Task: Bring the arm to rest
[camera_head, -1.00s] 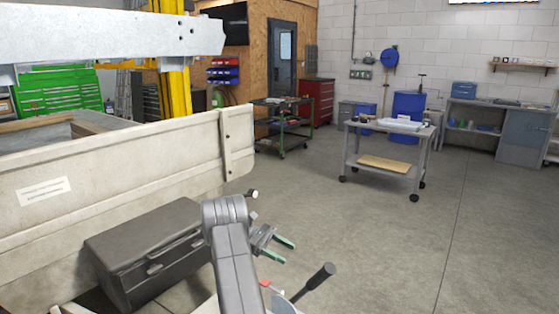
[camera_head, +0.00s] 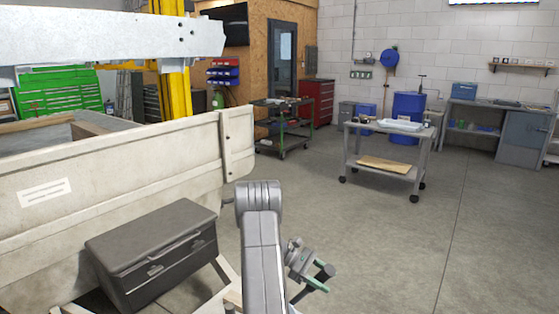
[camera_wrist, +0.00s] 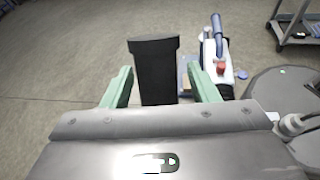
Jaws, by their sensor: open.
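My gripper (camera_head: 318,277) is at the lower middle of the head view, right of my grey arm link and above the concrete floor. Its green fingers point to the right. In the wrist view my gripper (camera_wrist: 162,86) has its two green fingers spread apart. A flat black piece (camera_wrist: 155,70) shows between the fingers; I cannot tell what it belongs to or whether it touches them. My arm partly hides what is below it in the head view.
A grey toolbox (camera_head: 155,250) sits left of my arm, by the cream trailer side panel (camera_head: 120,165). A grey cart (camera_head: 385,170) stands farther back. A white item with a blue part (camera_wrist: 215,62) shows in the wrist view. Open floor lies to the right.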

